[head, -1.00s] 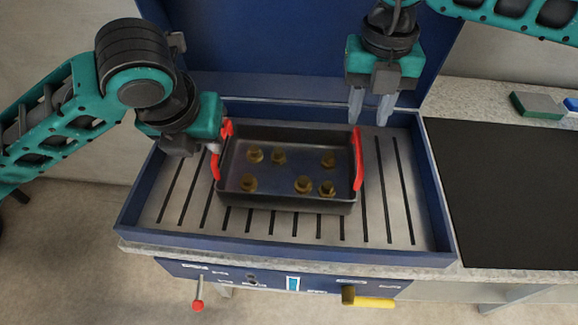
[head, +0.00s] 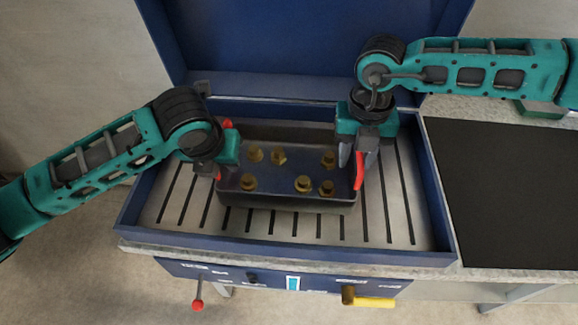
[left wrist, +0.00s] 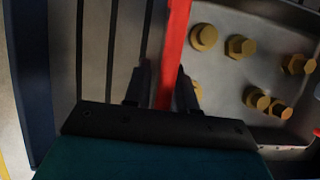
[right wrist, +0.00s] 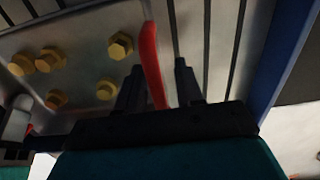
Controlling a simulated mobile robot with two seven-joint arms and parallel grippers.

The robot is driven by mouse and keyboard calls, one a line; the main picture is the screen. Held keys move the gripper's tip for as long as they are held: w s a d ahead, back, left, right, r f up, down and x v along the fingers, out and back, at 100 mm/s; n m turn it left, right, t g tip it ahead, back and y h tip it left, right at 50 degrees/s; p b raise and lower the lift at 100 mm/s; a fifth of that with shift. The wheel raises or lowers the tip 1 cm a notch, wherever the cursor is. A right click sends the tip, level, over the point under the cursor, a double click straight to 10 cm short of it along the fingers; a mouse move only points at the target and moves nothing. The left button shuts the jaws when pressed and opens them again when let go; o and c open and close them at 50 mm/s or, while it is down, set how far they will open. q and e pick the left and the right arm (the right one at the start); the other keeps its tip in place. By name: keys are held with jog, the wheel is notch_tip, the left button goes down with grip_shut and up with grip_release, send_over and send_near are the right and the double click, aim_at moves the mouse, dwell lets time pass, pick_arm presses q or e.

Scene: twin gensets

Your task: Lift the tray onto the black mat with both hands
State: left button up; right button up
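The dark tray (head: 290,202) sits on the slotted metal bed of a blue box, with several brass bolts in it. It has a red handle at each end. My left gripper (left wrist: 160,78) is open, its fingers on either side of the left red handle (left wrist: 174,50). In the head view that gripper's fingers are mostly hidden. My right gripper (head: 358,158) is open at the right red handle (head: 358,178); in the right wrist view the handle (right wrist: 151,60) stands between its fingers, with gaps visible. The black mat (head: 510,190) lies bare on the worktop to the right.
The blue box's right wall (head: 434,190) stands between the tray and the mat. Its raised blue lid (head: 270,40) is behind. A green-edged block (head: 537,110) lies beyond the mat, partly behind my right arm. A red-knobbed lever (head: 197,303) and a yellow handle (head: 374,302) are in front.

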pick_arm(q)
jog(key=shift+c, duration=0.3)
pick_arm(e)
jog(key=shift+c, duration=0.3)
pick_arm(q)
grip_shut()
pick_arm(e)
jog(key=c, duration=0.5)
grip_shut()
pick_arm(q)
jog(key=shift+w+r, duration=0.1)
jog(key=shift+r, duration=0.05)
pick_arm(e)
jog(key=shift+w+r, duration=0.1)
jog(key=shift+r, duration=0.05)
